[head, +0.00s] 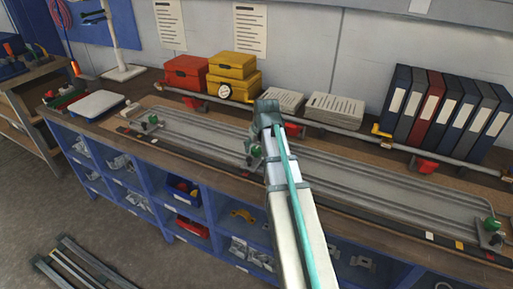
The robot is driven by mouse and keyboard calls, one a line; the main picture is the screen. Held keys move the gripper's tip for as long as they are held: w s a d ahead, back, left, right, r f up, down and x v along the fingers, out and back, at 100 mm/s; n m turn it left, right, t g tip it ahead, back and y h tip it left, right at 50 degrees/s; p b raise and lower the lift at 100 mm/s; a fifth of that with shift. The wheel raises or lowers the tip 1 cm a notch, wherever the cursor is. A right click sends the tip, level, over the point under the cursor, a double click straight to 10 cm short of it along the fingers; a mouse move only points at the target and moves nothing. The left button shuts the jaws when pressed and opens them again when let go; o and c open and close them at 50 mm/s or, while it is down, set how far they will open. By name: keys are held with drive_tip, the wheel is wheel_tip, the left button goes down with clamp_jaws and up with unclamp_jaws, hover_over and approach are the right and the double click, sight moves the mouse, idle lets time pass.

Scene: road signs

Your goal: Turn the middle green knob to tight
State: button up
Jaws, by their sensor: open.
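A long metal fixture (350,176) with bent rails lies along the bench, with a green knob at its left end (153,119), one near its middle (255,151) and one at its right end (492,224). The middle green knob shows only in part, just left of my arm. My gripper (250,158) points down at the middle knob. It is open, but its fingers are small and partly hidden by my arm. I cannot tell whether they touch the knob.
A grey pipe with red clamps (425,167) and a yellow elbow (381,130) runs behind the fixture. A white tray (95,104) lies left.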

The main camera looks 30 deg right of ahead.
drive_tip(key=shift+x, duration=0.9)
drive_tip(key=shift+c, duration=0.3)
drive_tip(key=c, duration=1.1)
